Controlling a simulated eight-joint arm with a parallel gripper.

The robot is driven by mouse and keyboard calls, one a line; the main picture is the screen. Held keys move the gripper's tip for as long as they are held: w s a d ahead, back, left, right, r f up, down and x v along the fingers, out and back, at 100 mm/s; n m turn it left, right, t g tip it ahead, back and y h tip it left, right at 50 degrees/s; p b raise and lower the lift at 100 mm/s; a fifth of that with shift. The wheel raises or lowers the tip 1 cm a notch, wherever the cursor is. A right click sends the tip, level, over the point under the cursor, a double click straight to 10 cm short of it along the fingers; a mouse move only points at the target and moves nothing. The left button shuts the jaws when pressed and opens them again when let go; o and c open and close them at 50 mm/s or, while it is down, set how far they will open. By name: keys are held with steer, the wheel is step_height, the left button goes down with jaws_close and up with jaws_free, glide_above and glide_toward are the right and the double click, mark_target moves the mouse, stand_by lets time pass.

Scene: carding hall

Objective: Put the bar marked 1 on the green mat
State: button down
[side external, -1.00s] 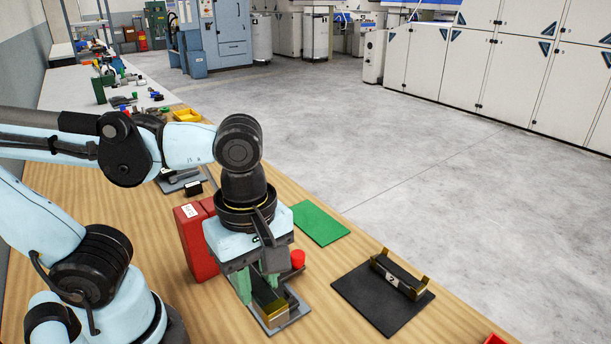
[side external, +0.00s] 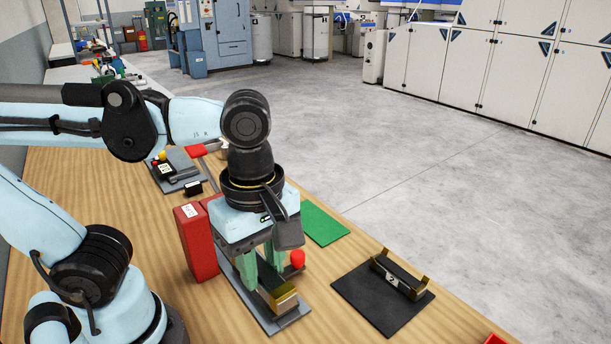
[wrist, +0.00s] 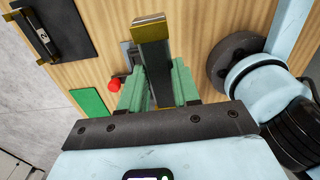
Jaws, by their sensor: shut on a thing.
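My gripper (side external: 262,264) has green fingers shut on a black bar with brass-coloured ends (side external: 285,302), held just above a grey base plate (side external: 250,305). In the wrist view my gripper (wrist: 157,88) holds the bar (wrist: 150,30) between its fingers, and the bar's brass end points away. I cannot read a number on this bar. The green mat (side external: 322,225) lies flat behind my gripper, partly hidden by it, and looks empty where visible. It also shows in the wrist view (wrist: 90,101).
A red knob (side external: 297,258) stands close beside my gripper. A red box with a white label (side external: 197,242) stands left of it. A small black block (side external: 193,188) lies behind.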

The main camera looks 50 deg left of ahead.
steer(key=w+a+n, duration=0.3)
steer(key=w+n, duration=0.2)
steer(key=w, duration=0.7)
steer(key=n, duration=0.4)
glide_above(316, 220)
step_height(316, 220, down, 11)
steer(key=shift+r, duration=0.1)
steer(key=shift+f, duration=2)
steer(key=shift+f, duration=0.1)
steer(key=c, duration=0.8)
jaws_free()
